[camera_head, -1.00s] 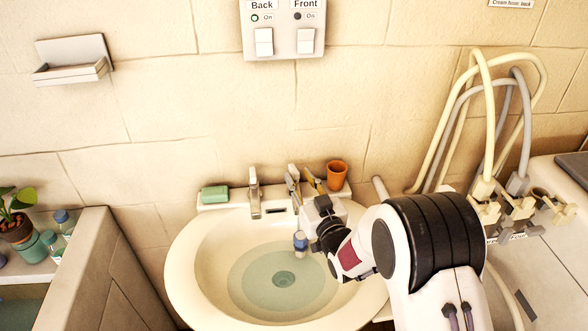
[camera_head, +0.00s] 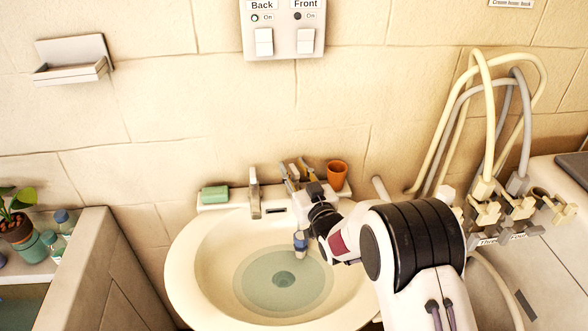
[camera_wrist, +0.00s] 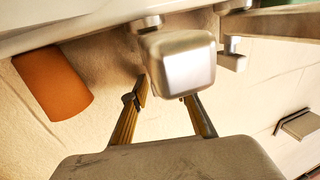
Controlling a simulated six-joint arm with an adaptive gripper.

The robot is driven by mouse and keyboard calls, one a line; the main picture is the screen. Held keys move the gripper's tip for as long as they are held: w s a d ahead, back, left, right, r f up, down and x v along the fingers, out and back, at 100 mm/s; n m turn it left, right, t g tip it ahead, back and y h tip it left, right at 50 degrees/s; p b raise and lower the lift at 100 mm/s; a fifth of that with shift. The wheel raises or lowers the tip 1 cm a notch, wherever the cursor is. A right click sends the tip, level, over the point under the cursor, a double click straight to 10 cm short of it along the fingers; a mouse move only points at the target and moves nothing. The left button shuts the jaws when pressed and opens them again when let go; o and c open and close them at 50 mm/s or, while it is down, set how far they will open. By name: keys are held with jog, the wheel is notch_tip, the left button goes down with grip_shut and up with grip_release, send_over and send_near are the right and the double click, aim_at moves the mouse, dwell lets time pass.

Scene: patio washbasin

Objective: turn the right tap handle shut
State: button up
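The right tap (camera_wrist: 182,62), a pale metal tap with a blocky end, fills the middle of the wrist view. In the head view it is largely hidden by my gripper (camera_head: 296,172), and I cannot pick out its handle. My gripper also shows in the wrist view (camera_wrist: 164,94); its two yellow-and-grey fingers are apart, with nothing held. The fingertips are close to the tap; its block covers one tip, and I cannot tell whether they touch. The left tap (camera_head: 254,192) stands upright on the basin (camera_head: 188,262).
An orange cup (camera_head: 337,175) stands close to the right of my gripper, on the basin's back ledge. A green soap bar (camera_head: 214,193) lies at the ledge's left end. A wall switch panel (camera_head: 283,28) is above. Hoses (camera_head: 491,110) are at the right.

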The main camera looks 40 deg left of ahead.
grip_shut()
jog(key=shift+r, duration=0.1)
jog(key=shift+m+t+h, duration=1.3)
jog(key=shift+m+t, duration=0.1)
jog(key=shift+t, duration=0.3)
grip_release()
jog(key=shift+s+d, duration=0.15)
jog(key=v, duration=1.1)
jog(key=shift+s+d, duration=0.2)
